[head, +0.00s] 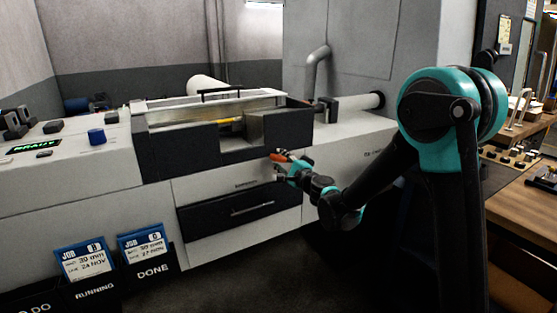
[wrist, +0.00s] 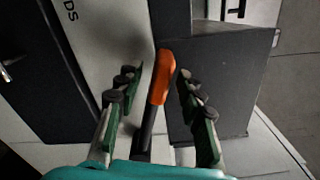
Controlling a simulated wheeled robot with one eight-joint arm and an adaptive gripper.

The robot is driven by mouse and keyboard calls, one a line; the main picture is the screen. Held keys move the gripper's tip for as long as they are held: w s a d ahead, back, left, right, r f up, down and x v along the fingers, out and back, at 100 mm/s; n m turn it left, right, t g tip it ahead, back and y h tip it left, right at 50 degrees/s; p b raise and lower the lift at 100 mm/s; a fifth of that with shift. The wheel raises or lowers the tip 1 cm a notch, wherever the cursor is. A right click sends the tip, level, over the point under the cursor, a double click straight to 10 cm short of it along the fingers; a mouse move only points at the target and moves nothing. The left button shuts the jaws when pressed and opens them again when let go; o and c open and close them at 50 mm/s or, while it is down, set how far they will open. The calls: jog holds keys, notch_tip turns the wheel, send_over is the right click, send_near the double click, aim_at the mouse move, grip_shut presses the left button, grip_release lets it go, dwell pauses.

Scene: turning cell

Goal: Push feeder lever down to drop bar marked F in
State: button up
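The feeder lever has an orange grip (head: 280,155) on a dark rod, at the front right of the machine in the head view. In the wrist view the orange grip (wrist: 162,75) stands between my two fingers, with its black rod running down towards my palm. My gripper (head: 278,169) is open, and its fingers (wrist: 159,82) are on either side of the lever with gaps showing. A yellow bar (head: 229,121) lies in the trough of the feeder (head: 160,157). No F mark can be read on it.
A drawer (head: 240,212) with a handle is below the feeder. Job cards stand in holders labelled RUNNING (head: 95,292) and DONE (head: 153,271) at the lower left. A control panel with a blue knob (head: 96,137) is on the left. A wooden bench (head: 520,208) is at the right.

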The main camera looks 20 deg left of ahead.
jog(key=shift+x, duration=0.8)
jog(key=shift+c, duration=0.3)
grip_shut()
